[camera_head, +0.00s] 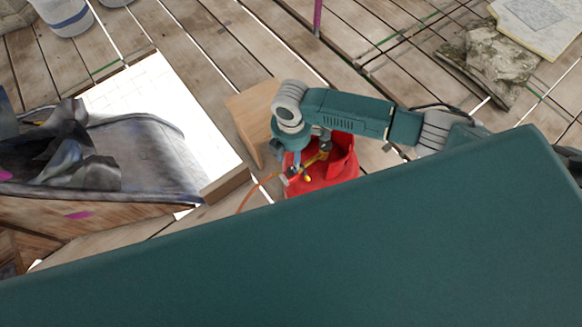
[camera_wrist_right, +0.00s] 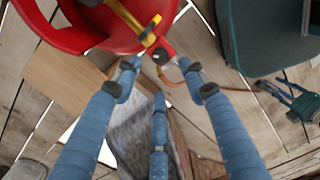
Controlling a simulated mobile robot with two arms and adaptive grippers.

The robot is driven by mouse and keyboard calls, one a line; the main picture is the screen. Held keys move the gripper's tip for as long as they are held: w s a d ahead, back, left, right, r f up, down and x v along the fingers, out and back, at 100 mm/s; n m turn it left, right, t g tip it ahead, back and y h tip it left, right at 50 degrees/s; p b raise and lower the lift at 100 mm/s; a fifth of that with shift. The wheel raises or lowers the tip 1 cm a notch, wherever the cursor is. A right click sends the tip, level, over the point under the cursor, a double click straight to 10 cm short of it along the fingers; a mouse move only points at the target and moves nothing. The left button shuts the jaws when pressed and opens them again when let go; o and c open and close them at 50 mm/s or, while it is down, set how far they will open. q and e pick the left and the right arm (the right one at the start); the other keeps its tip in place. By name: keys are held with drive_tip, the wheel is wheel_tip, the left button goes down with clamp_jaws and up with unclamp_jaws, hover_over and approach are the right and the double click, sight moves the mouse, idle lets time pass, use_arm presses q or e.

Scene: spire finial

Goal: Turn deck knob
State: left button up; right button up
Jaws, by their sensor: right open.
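In the right wrist view, the red cylinder (camera_wrist_right: 68,38), the yellow fitting (camera_wrist_right: 133,20) and a small dark knob (camera_wrist_right: 161,55) show at the top. My right gripper (camera_head: 303,163) is over the cylinder's top; in its wrist view its three blue fingers (camera_wrist_right: 160,75) are spread open around the space just below the knob. I cannot tell whether they touch it. What seems to be my left gripper (camera_wrist_right: 290,100) shows small at the right edge; its jaws are unclear.
An orange hose (camera_head: 255,188) runs from the fitting. A wooden stool or box (camera_head: 250,112) stands close beside the cylinder. A worn grey-lined crate (camera_head: 150,160) is at left. Stone blocks (camera_head: 490,65) lie back right. The plank floor behind is mostly clear.

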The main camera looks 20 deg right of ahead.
sight(291, 170)
wheel_tip(291, 170, down, 4)
drive_tip(key=shift+r, duration=0.1)
wheel_tip(291, 170, down, 4)
drive_tip(key=shift+r+b, duration=0.15)
drive_tip(key=shift+b, duration=0.2)
drive_tip(key=shift+f, duration=0.45)
use_arm(q)
drive_tip(key=shift+s+d+f, duration=0.2)
drive_tip(key=shift+s+f, duration=0.15)
drive_tip(key=shift+f, duration=0.15)
use_arm(e)
clamp_jaws()
use_arm(q)
drive_tip(key=shift+w, duration=0.3)
